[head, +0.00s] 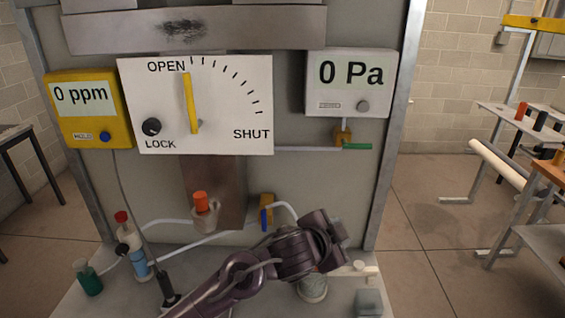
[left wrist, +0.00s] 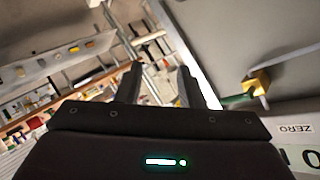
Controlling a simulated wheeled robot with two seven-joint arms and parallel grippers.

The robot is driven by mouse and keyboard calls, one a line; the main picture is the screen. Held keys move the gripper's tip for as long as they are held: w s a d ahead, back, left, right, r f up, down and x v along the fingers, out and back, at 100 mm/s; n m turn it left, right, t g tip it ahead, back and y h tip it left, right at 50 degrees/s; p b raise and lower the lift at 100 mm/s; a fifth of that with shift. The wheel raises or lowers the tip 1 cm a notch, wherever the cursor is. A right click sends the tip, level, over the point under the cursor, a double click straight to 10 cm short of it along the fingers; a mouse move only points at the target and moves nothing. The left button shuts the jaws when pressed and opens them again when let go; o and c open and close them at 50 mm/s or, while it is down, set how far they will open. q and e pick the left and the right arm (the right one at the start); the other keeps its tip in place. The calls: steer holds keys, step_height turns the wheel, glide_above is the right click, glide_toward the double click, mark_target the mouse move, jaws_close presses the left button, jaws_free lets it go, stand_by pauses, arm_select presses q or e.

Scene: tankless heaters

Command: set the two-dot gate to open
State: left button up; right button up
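No two-dot mark is readable on any part, so I cannot tell which one is the two-dot gate. A white dial plate (head: 225,135) is marked OPEN, SHUT and LOCK. Its yellow pointer (head: 190,103) stands nearly upright, with its tip beside OPEN. A black knob (head: 151,127) sits above LOCK. My left arm comes in low from the left, in front of the panel; its fingers cannot be made out in the head view. In the left wrist view my left gripper (left wrist: 160,82) is open and empty, apart from the panel. My right gripper is not in view.
A brass valve (head: 342,134) with a green handle (head: 357,146) sits below the 0 Pa gauge (head: 348,85); the valve also shows in the left wrist view (left wrist: 257,82). A yellow ppm meter (head: 88,108) hangs left. Bottles and hoses crowd the ledge.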

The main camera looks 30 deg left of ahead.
arm_select(q)
steer(key=w+a+r+m+t+h, duration=0.15)
steer(key=r+m, duration=0.35)
steer(key=r, duration=0.9)
steer(key=w+a+r+m+t+h, duration=0.1)
steer(key=w+r+m+t+h, duration=0.3)
steer(key=r, duration=0.9)
steer(key=s+a+r+m+y, duration=0.1)
steer(key=s+a+r, duration=0.4)
steer(key=r, duration=0.2)
steer(key=s+a+r+m, duration=0.2)
steer(key=s+a+r, duration=0.25)
steer(key=r, duration=0.25)
steer(key=s+a+r+m+y, duration=0.1)
steer(key=s+a+r, duration=0.35)
steer(key=r, duration=0.25)
steer(key=shift+t, duration=0.25)
steer(key=p+x, duration=0.4)
steer(key=x, duration=0.2)
steer(key=shift+w+d+r, duration=0.25)
steer(key=shift+w, duration=0.05)
steer(key=shift+w+d, duration=0.1)
steer(key=shift+w, duration=0.25)
steer(key=shift+f, duration=0.1)
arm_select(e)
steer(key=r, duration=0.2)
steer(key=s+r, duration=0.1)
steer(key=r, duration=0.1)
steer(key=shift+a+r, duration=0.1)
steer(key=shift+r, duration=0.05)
